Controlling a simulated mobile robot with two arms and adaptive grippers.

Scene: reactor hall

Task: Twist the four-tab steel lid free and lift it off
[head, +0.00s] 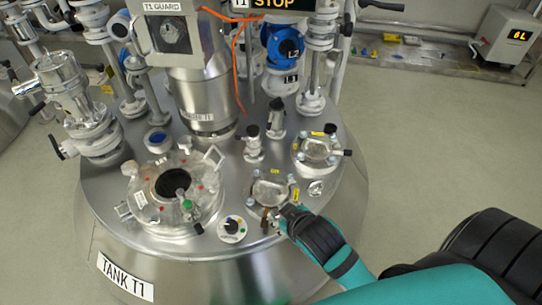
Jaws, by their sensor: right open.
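A round steel lid (268,193) sits on the front right of the tank top, with small tabs or clamps around its rim and yellow tags beside it. A similar steel lid (317,150) sits farther back to the right; the tabs are too small to count on either. My right gripper (272,217) is at the near edge of the front lid, open. Its fingertips are small and partly hidden, so I cannot tell whether they touch the lid. My left gripper is not in view.
The steel tank top (231,165) carries a large open-mouthed manway (174,184) on the left and a black-knobbed dial (232,228) left of my right gripper. Valve stubs (254,143) stand behind the front lid. Blue-bodied valves (284,45) and an orange cable (238,70) are at the back.

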